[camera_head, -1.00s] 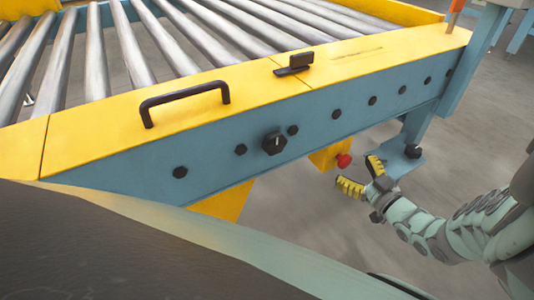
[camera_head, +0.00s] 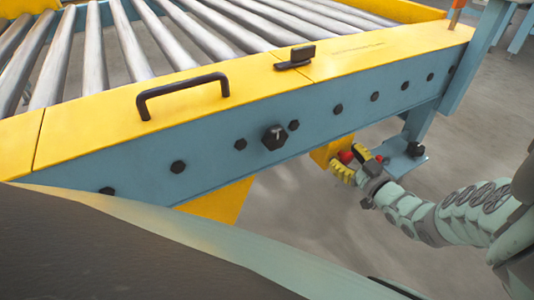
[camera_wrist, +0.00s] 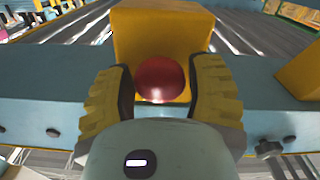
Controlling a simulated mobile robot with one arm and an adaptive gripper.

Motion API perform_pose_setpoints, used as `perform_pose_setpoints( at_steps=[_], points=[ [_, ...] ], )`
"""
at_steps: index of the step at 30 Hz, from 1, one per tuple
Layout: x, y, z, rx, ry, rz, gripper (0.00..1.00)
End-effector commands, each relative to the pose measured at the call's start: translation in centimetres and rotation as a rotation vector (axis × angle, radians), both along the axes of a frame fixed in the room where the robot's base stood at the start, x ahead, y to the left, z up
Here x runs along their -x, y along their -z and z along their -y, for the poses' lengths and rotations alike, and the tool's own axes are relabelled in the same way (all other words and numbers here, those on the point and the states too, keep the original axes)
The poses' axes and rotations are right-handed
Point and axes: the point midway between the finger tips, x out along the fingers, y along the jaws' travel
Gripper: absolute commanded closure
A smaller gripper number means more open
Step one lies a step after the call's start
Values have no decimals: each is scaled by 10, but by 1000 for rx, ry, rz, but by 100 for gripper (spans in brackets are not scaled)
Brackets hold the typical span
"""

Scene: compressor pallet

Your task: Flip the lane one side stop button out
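The stop button is a red mushroom knob (camera_head: 346,157) on a yellow box (camera_head: 326,151) under the conveyor's blue side rail. In the wrist view the red knob (camera_wrist: 161,79) sits between the two yellow ribbed fingers of my gripper (camera_wrist: 161,95), in front of the yellow box (camera_wrist: 160,30). The fingers stand apart, one on each side of the knob. The right finger is near its edge; I cannot tell whether either finger touches it. In the head view my gripper (camera_head: 356,164) reaches the knob from the lower right and partly covers it.
The blue rail (camera_head: 220,140) carries several black bolts and a black knob (camera_head: 275,137). A black handle (camera_head: 183,92) and a black latch (camera_head: 295,57) sit on the yellow top edge. A blue leg with a foot plate (camera_head: 398,160) stands close right of my gripper.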

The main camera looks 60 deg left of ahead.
Motion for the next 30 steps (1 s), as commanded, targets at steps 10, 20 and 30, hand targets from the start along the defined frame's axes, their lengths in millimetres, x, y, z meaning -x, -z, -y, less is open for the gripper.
perform_pose_setpoints(
  at_steps=[10, 20, 30],
  points=[
    [0, 0, 0, 0, 0, 0, 84],
    [1, -1, 4, 2, -3, 1, 100],
    [2, -1, 11, -2, -3, 2, 100]
  ],
)
